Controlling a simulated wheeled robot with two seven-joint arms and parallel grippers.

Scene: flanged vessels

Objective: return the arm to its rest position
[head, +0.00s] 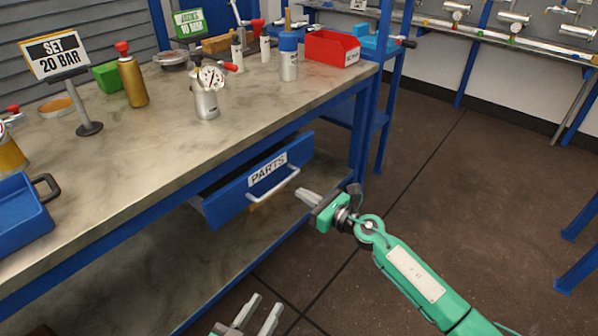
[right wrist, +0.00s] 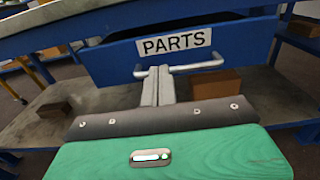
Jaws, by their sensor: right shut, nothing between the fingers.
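My right gripper (head: 309,197) is shut and empty, just in front of the blue drawer (head: 225,203) marked PARTS. In the right wrist view its fingers (right wrist: 158,88) are together and overlap the left part of the drawer's pale bar handle (right wrist: 200,66) in the picture. In the head view they are apart from the handle (head: 272,186), to its right. The drawer stands partly pulled out under the workbench. My left gripper (head: 266,300) shows at the bottom edge of the head view, its fingers apart and empty; the rest of that arm is out of frame.
The workbench top (head: 150,165) holds a blue tray (head: 20,215), a gauge vessel (head: 206,100), a SET 20 BAR sign (head: 57,55) and a red bin (head: 332,48). A lower shelf (right wrist: 60,100) bears small brown boxes.

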